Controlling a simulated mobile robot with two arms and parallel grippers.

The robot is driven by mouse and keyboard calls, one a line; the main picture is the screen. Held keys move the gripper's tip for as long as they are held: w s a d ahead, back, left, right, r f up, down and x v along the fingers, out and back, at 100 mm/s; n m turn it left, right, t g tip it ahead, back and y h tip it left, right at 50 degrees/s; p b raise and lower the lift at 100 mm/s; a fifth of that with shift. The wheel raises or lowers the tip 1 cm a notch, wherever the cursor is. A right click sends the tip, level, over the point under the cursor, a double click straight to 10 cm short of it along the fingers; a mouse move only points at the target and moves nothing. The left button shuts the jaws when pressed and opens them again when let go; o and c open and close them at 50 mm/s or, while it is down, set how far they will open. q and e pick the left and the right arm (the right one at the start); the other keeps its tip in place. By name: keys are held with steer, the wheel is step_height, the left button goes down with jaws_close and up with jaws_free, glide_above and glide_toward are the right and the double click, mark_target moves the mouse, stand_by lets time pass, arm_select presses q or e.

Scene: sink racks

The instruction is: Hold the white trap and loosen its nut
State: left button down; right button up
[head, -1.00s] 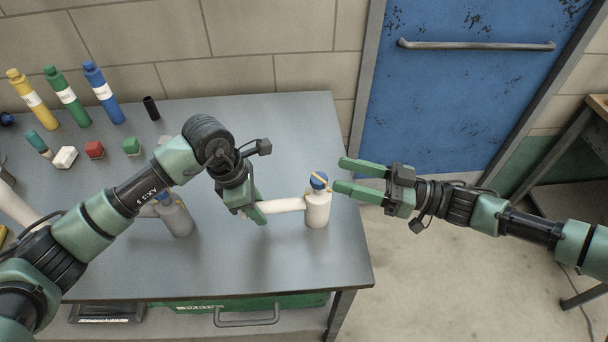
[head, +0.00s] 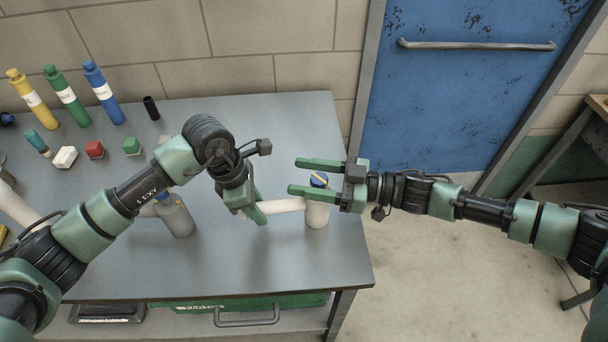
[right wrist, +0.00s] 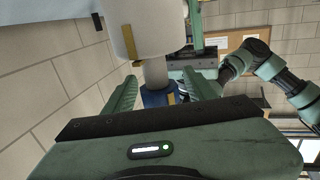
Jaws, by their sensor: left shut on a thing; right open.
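The white trap (head: 317,215) stands upright near the table's right edge, its side pipe (head: 283,205) reaching left. Its blue nut (head: 320,180) with a yellow stripe is on top; it also shows in the right wrist view (right wrist: 158,98). My left gripper (head: 259,213) is shut on the side pipe. My right gripper (head: 295,177) is open, coming in from the right, with its two green fingers on either side of the nut. In the right wrist view the nut lies between the fingers, with gaps visible; contact is not clear. The right palm hides part of the trap.
A grey bottle (head: 176,217) stands left of the trap, partly behind my left arm. Yellow (head: 35,98), green (head: 67,97) and blue (head: 104,95) bottles and small blocks stand at the back left. The table front is clear. A blue door (head: 450,110) is behind right.

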steer(key=shift+a, duration=0.15)
jaws_close()
